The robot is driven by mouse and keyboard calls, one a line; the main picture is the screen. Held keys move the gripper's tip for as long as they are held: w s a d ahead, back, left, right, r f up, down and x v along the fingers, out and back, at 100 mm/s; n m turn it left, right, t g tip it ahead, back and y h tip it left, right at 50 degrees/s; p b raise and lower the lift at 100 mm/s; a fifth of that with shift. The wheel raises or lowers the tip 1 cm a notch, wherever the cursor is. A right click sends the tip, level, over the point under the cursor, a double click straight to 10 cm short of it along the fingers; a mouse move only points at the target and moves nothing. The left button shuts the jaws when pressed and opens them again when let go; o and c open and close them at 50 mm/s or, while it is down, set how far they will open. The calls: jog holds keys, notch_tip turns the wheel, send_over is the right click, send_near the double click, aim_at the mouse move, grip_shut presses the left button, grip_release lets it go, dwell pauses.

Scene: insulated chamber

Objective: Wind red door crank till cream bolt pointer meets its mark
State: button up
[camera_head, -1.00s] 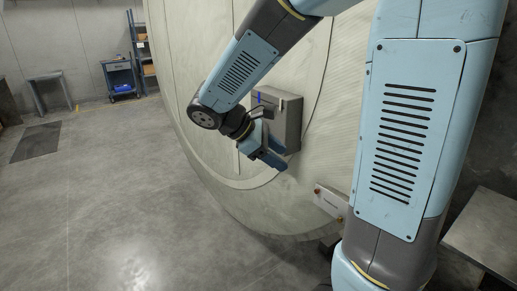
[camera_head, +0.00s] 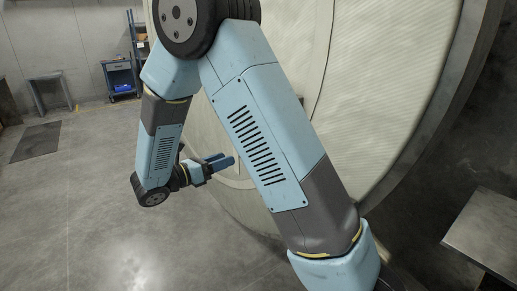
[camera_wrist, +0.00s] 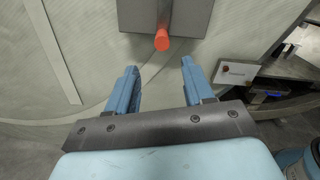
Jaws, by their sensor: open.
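The red crank's orange-red round end (camera_wrist: 162,41) shows in the wrist view, sticking out below a grey box (camera_wrist: 188,16) on the pale door (camera_wrist: 85,45). It lies ahead of my gripper, in line with the gap between the fingers. My gripper (camera_wrist: 160,68) is open and nothing is between its fingers. In the head view my gripper (camera_head: 226,162) is in front of the pale door (camera_head: 385,75), with its fingers pointing right. My arm hides the grey box and crank there. I cannot see the cream bolt pointer or its mark in either current view.
A small white labelled panel with red knobs (camera_wrist: 238,73) is right of my gripper in the wrist view. A grey table (camera_head: 488,232) stands at the right in the head view.

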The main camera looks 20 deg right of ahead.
jog(key=x, duration=1.3)
jog(key=shift+d, duration=0.15)
grip_shut()
